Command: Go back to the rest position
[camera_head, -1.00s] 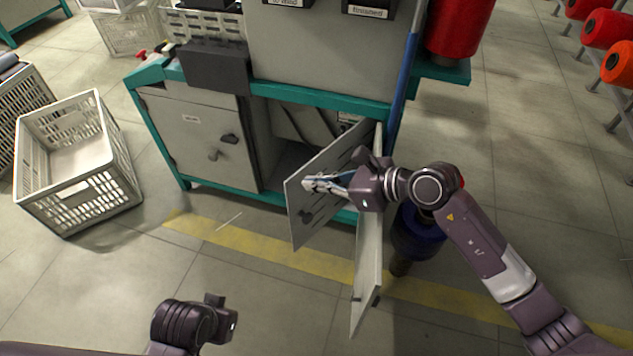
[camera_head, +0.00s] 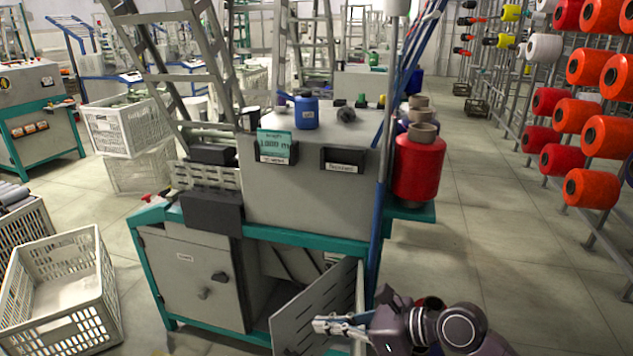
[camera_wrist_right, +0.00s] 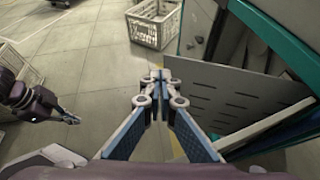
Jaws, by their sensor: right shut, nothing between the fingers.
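My right gripper (camera_head: 318,325) is shut and empty. In the head view it overlaps the slotted grey panel (camera_head: 312,305) at the open lower compartment of the machine; whether it touches the panel I cannot tell. In the right wrist view its fingers (camera_wrist_right: 161,82) meet in the middle, and the slotted panel (camera_wrist_right: 220,95) stands to their right. My left gripper is outside the head view. In the right wrist view it shows small at the left (camera_wrist_right: 70,117), over the floor; its jaw opening is too small to judge.
The machine (camera_head: 310,190) with its teal frame stands ahead, with a red spool (camera_head: 418,170) on its right side. A white crate (camera_head: 95,315) stands on the floor at left. A rack of spools (camera_head: 590,135) lines the right. Floor between machine and rack is clear.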

